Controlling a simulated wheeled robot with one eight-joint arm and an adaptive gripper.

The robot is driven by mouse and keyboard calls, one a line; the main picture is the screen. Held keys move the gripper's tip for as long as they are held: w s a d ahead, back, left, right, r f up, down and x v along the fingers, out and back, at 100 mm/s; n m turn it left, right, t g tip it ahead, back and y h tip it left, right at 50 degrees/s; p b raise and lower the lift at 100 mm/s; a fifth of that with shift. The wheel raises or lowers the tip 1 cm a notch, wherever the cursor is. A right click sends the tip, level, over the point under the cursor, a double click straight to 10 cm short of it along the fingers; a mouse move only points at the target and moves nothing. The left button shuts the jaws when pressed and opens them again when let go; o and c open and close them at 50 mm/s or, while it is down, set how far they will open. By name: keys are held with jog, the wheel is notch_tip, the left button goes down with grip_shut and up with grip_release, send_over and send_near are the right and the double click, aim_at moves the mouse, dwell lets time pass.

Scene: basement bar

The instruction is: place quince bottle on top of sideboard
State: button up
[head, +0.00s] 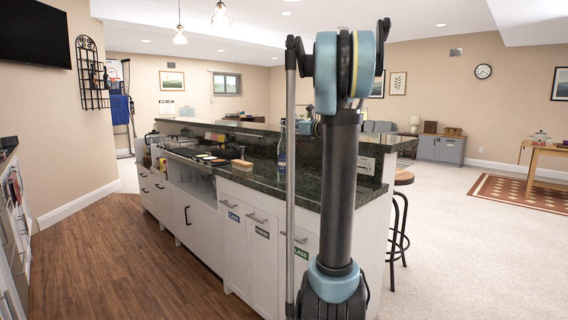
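A slim clear bottle with a bluish tint (282,148) stands upright on the dark counter of the bar, just left of my arm. I cannot read a label, so I cannot tell if it is the quince bottle. A low grey cabinet, which looks like the sideboard (448,150), stands far off against the back wall, right of my arm. My arm rises through the middle of the view and hides part of the counter. I cannot make out my gripper or its fingers.
The white bar island (246,230) with a raised dark ledge fills the middle. A stool (401,215) stands at its right end. Boxes (452,132) and a lamp (414,122) are at the sideboard. A wooden table (545,155) stands far right. Open carpet lies right.

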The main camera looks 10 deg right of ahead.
aim_at(284, 137)
jog(key=x, duration=0.5)
jog(key=shift+d+r, duration=0.1)
grip_shut()
